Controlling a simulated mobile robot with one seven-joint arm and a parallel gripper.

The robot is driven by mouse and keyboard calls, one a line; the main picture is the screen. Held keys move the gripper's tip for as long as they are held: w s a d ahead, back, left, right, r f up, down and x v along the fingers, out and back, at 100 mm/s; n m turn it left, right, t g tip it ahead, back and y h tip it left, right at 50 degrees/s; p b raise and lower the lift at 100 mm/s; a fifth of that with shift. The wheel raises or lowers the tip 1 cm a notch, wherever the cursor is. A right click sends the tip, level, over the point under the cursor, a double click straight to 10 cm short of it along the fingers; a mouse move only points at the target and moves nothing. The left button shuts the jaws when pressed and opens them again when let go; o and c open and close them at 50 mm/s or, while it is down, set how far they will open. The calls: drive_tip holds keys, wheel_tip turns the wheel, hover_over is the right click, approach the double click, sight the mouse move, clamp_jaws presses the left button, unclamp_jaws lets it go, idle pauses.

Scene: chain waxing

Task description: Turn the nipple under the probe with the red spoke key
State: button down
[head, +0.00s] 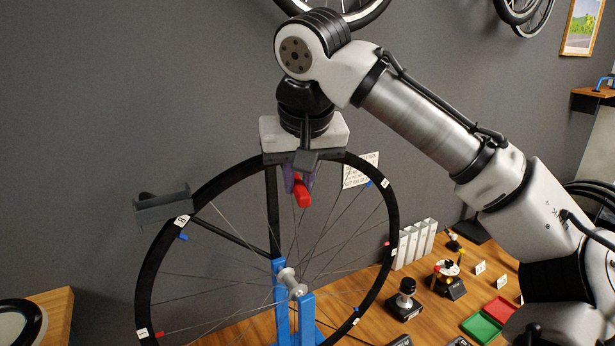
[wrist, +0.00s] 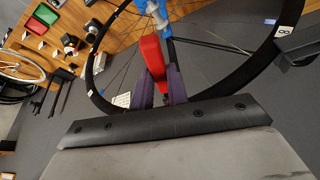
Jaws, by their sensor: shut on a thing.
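My gripper (head: 301,186) is shut on the red spoke key (head: 303,194), holding it below the top of the wheel rim. The key also shows in the wrist view (wrist: 152,55), between the purple fingers (wrist: 164,88). The wheel (head: 146,275) stands upright in a blue stand (head: 282,310), with coloured nipples and white number tags around its rim. A grey probe block (head: 162,206) sits at the left of the rim beside the tag 8, near a blue nipple (head: 183,237). The key is well apart from that nipple. The nipple at the top is hidden behind my gripper.
The wooden bench (head: 420,310) carries a black-based knob (head: 404,300), white holders (head: 414,243), a red tray (head: 500,309) and a green tray (head: 481,328). A paper sheet (head: 361,171) hangs behind the wheel. Open space lies left of the wheel.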

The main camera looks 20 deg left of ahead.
drive_tip(key=s+a+m+h, duration=0.2)
drive_tip(key=s+a+m, duration=0.3)
drive_tip(key=s+m, duration=0.2)
drive_tip(key=shift+s+t+h, duration=0.3)
drive_tip(key=shift+s+t, duration=0.1)
drive_tip(key=shift+s, duration=0.4)
idle(1.1)
drive_tip(key=shift+s, duration=0.15)
idle(0.7)
